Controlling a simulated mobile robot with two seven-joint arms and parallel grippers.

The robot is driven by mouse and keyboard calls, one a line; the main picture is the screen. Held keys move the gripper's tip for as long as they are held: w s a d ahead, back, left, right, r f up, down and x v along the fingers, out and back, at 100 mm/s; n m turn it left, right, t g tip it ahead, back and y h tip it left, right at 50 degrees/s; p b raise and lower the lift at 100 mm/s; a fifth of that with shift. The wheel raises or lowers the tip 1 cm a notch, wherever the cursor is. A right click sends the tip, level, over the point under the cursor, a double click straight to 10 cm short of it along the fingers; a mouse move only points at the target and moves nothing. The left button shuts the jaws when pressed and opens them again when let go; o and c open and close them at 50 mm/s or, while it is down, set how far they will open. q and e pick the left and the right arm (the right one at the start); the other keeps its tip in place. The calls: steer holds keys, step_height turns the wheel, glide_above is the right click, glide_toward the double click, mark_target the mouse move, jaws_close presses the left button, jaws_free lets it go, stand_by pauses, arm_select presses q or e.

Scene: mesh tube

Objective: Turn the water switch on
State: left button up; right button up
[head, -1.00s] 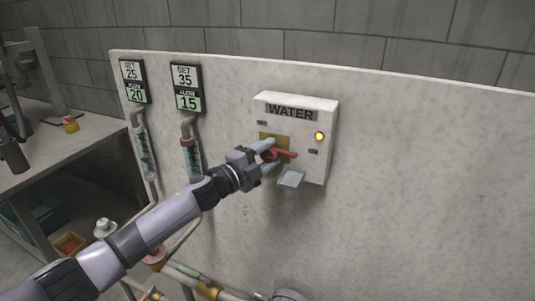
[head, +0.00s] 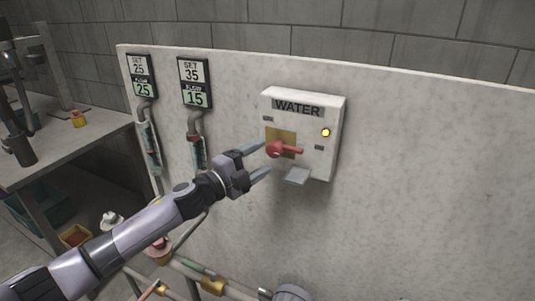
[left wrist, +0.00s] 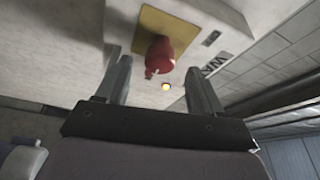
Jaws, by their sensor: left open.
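The white water switch box (head: 322,112), labelled WATER, is fixed on the pale panel. Its red handle (head: 285,150) sits on a yellow plate (head: 288,136) and points right, nearly level. A yellow lamp (head: 325,132) on the box glows. In the left wrist view the handle (left wrist: 160,56) shows beyond and between the open fingers (left wrist: 160,88). My right gripper is not in view.
Two flow meters with displays, SET 25 (head: 142,75) and SET 35 (head: 194,82), hang left on the panel (head: 420,170). Pipes (head: 215,285) run below. A bench (head: 60,150) stands at far left. The panel right of the box is clear.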

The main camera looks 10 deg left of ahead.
arm_select(q)
steer(key=shift+v, duration=0.95)
steer(key=s+a+f+n+g+y, duration=0.1)
steer(key=s+f+n+y, duration=0.3)
steer(key=s+f+n, duration=0.6)
steer(key=s+a+f+n+g+y, duration=0.1)
steer(key=s+f+n+g+y, duration=0.3)
steer(key=s+f+n, duration=0.6)
steer(key=s+f, duration=0.8)
steer(key=s, duration=0.4)
steer(key=shift+s+a, duration=0.2)
steer(key=shift+s, duration=0.2)
steer(key=shift+a+f, duration=0.1)
steer(key=shift+f, duration=0.05)
